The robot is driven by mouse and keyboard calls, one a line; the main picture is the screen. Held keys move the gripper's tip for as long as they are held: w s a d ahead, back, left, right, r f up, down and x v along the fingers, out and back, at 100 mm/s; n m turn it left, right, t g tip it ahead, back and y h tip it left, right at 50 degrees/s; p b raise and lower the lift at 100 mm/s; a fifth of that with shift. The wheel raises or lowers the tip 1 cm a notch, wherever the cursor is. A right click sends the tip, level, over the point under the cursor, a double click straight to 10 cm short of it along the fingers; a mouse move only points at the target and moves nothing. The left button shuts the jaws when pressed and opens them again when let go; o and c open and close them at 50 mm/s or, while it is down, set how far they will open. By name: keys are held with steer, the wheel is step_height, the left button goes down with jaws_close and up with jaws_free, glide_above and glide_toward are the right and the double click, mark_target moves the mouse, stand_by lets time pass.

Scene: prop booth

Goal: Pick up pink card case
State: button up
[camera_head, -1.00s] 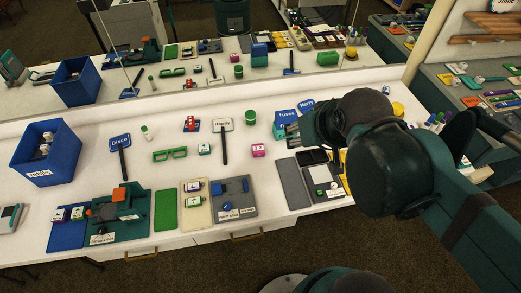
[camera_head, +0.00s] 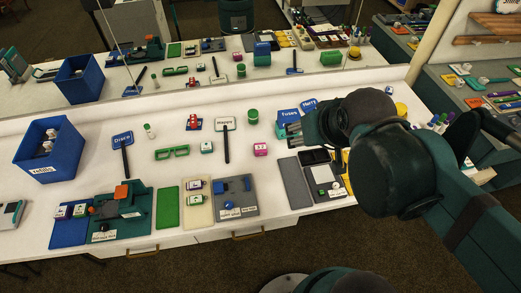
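A small pink box (camera_head: 260,149) with a pale mark on its front stands on the white table, right of the middle. It is the only pink thing I make out there, and I take it for the pink card case. My gripper (camera_head: 284,130) is above the table, to the right of and slightly behind the box in the picture, with its fingers pointing left. It looks apart from the box. The fingers are small and dark, so their opening is unclear. My arm hides the table's right part.
A green and white block (camera_head: 206,147), a dark-handled sign (camera_head: 226,142) and green glasses (camera_head: 172,152) lie to the left. A grey panel (camera_head: 294,183) lies in front. A mirror backs the table.

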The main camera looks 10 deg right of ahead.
steer(key=m+g+b, duration=0.2)
steer(key=m+g, duration=0.5)
steer(key=m, duration=1.2)
glide_above(261, 147)
step_height(261, 147, down, 25)
steer(key=shift+d+f, duration=0.1)
steer(key=shift+f, duration=0.1)
steer(key=shift+w+f, duration=0.15)
steer(key=shift+f, duration=0.25)
steer(key=shift+f, duration=0.1)
steer(key=shift+f+b, duration=0.35)
steer(key=shift+f, duration=0.85)
